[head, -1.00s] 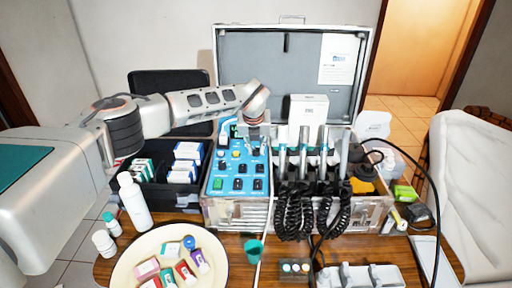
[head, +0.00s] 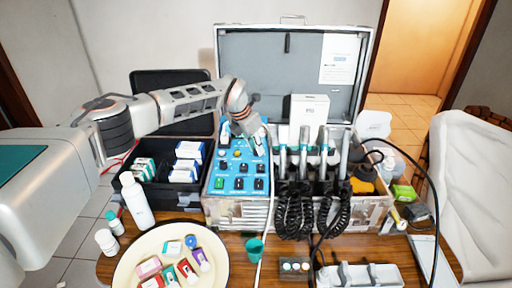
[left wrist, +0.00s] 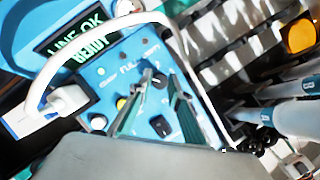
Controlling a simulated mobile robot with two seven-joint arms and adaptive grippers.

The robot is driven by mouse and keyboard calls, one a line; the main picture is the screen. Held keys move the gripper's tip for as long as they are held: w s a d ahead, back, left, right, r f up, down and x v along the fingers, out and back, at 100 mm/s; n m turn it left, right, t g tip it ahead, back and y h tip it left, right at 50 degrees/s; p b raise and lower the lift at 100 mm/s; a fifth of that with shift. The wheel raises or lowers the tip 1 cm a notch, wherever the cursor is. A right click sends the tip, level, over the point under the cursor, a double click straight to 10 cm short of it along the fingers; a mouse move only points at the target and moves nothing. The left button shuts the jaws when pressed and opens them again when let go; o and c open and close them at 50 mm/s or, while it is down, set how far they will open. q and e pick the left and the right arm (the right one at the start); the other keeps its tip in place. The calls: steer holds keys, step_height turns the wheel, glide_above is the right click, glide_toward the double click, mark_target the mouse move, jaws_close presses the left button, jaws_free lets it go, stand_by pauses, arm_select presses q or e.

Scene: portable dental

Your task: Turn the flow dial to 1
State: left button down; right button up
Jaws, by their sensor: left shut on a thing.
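The blue control panel (head: 227,181) sits in the open metal case, with black knobs and switches on its face. My left gripper (head: 261,143) comes down over its upper right part. In the left wrist view, the two teal fingers close around a black dial (left wrist: 159,81) near their tips, and the gripper (left wrist: 160,84) is shut on it. Its label and setting cannot be read, so I cannot tell the number it points to. A second black knob (left wrist: 160,126) lies between the fingers, nearer the palm. My right gripper is not in view.
A white hose arches close beside the gripper, and a lit display (left wrist: 84,33) is near it. Handpieces with coiled black cords (head: 325,205) stand right of the panel. A white bottle (head: 136,200) and a cream plate (head: 222,267) are in front.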

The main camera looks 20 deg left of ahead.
arm_select(q)
steer(key=shift+m, duration=0.4)
steer(key=c, duration=1.9)
jaws_free()
steer(key=shift+r, duration=0.1)
steer(key=v, duration=1.1)
steer(key=shift+a+r, duration=0.15)
steer(key=shift+r, duration=0.25)
